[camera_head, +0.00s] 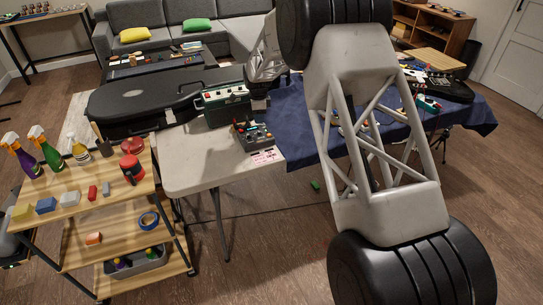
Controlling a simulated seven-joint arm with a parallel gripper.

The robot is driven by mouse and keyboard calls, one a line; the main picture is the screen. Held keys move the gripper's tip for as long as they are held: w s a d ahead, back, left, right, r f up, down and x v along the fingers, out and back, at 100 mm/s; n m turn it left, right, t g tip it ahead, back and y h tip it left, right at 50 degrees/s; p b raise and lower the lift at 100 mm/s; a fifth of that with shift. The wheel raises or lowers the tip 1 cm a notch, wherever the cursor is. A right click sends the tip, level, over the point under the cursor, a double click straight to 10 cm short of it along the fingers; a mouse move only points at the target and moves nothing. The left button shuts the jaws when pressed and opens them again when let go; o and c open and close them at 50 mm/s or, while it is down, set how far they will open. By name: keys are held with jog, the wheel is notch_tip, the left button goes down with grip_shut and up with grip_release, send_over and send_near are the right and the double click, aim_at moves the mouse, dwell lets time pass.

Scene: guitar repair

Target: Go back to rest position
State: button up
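My arm rises large across the right side of the view, with a pale lattice link between two big black joints. It hides part of the blue-covered table (290,130) behind it. A grey lattice form, which may be a farther part of my arm, shows left of the upper joint. I cannot make out my gripper's fingers anywhere, or whether anything is held.
A wooden cart (90,215) with spray bottles stands at left. A black guitar case (140,98) lies behind. A small green item (315,185) is on the floor. Central foreground floor is clear.

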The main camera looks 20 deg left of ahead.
jog(key=shift+r, duration=3)
